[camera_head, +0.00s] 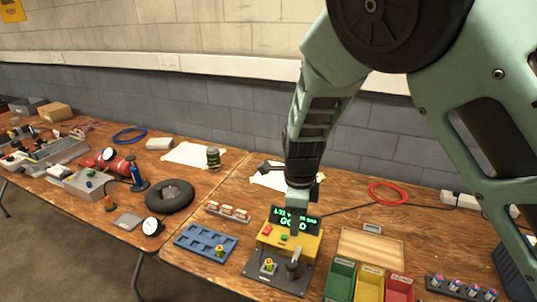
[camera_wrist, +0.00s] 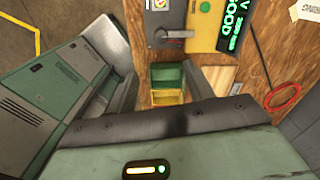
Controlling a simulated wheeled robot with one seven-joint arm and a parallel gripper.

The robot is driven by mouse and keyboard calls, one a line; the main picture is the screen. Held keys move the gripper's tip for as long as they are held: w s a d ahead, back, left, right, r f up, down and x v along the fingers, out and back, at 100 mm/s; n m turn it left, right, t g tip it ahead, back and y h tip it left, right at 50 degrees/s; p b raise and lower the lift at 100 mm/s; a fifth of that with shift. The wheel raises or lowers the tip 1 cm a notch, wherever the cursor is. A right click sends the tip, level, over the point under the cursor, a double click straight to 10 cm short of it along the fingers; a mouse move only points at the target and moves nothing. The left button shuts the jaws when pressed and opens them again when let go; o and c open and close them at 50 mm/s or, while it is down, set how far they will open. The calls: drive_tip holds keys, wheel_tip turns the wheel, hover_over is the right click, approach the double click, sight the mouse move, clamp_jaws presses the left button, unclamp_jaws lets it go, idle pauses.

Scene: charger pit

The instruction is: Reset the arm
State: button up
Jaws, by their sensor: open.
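My arm reaches down from the upper right in the head view. My gripper (camera_head: 298,225) hangs in front of the display of the yellow tester (camera_head: 285,242), apparently empty. In the wrist view its jaws (camera_wrist: 163,85) are spread apart, with the green bin (camera_wrist: 166,70) and yellow bin (camera_wrist: 166,98) showing between them. The tester has red and green buttons, and its display (camera_head: 308,222) reads "GOOD" in green. A dark lever (camera_head: 292,268) stands on its grey plate, beside a small yellow-and-red piece (camera_head: 268,265). I cannot tell whether the gripper touches anything.
A blue tray (camera_head: 203,243) with one small piece stands left of the tester. Green, yellow and red bins (camera_head: 370,283) stand right of it, then a rack of several cells (camera_head: 462,287). A red cable coil (camera_head: 388,194) lies behind. A black ring (camera_head: 170,195) lies on the left table.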

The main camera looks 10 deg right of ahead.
drive_tip(key=s+r+n, duration=0.4)
drive_tip(key=s+n, duration=0.4)
drive_tip(key=n, duration=0.1)
drive_tip(key=s+d+r+n, duration=0.1)
drive_tip(key=s+r+n, duration=0.3)
drive_tip(key=s+n, duration=0.5)
drive_tip(key=s+d+r+n, duration=0.1)
drive_tip(key=s+r+n, duration=0.3)
drive_tip(key=s+n, duration=0.5)
drive_tip(key=shift+s+n+y, duration=0.15)
drive_tip(key=shift+n+y, duration=0.15)
drive_tip(key=shift+n, duration=0.8)
